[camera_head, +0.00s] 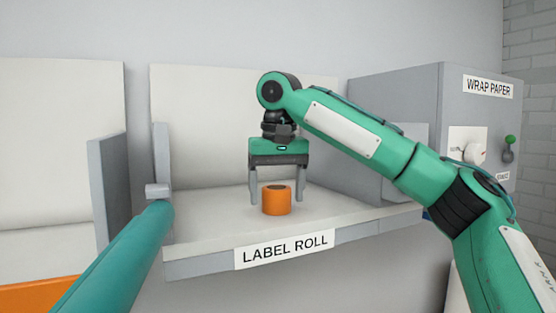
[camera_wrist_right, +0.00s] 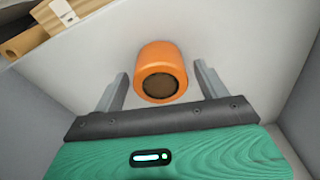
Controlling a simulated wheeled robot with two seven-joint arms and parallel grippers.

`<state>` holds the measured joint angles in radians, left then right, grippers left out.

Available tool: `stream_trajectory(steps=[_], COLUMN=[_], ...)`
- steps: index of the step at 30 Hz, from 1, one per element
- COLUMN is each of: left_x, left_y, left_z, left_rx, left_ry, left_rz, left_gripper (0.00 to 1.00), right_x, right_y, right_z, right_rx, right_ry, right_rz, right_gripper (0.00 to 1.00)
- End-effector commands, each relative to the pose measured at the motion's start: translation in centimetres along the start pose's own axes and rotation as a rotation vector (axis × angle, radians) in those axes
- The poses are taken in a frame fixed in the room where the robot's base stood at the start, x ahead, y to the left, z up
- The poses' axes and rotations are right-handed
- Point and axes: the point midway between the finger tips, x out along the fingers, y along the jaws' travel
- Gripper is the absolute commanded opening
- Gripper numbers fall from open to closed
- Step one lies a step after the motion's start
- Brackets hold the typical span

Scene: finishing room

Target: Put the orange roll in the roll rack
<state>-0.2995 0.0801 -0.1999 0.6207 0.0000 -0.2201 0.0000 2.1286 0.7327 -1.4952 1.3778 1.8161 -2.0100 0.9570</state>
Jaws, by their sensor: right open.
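The orange roll (camera_head: 276,201) stands upright on the shelf labelled LABEL ROLL (camera_head: 200,262), with a dark round centre on top. My right gripper (camera_head: 277,199) is open and points down, with one finger on each side of the roll. In the right wrist view the roll (camera_wrist_right: 161,72) shows ahead of and between the two spread fingers (camera_wrist_right: 160,90), with gaps on both sides. The roll rack cannot be made out for certain in either view.
A grey cabinet labelled WRAP PAPER (camera_head: 405,95), with a knob and a green-topped lever, stands at the right.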

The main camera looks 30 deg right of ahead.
Motion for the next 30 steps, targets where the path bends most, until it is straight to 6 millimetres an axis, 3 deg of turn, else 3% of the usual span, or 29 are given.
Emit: stream_trajectory(steps=[18, 24, 30], left_x=[0.1, 0.0, -0.1], left_y=[0.0, 0.0, 0.0], left_z=[0.1, 0.1, 0.1], left_rx=[0.0, 0.0, 0.0], left_ry=[-0.001, -0.001, -0.001], left_rz=[0.0, 0.0, 0.0], left_gripper=[0.75, 0.75, 0.75], right_x=[-9.2, -10.9, -11.3], right_y=[0.0, 0.0, 0.0], right_z=[0.1, 0.0, 0.0], right_rx=[0.002, 0.001, -0.001], right_ry=[0.005, 0.002, 0.001], right_rz=[0.001, 0.001, 0.0], right_gripper=[0.75, 0.75, 0.75])
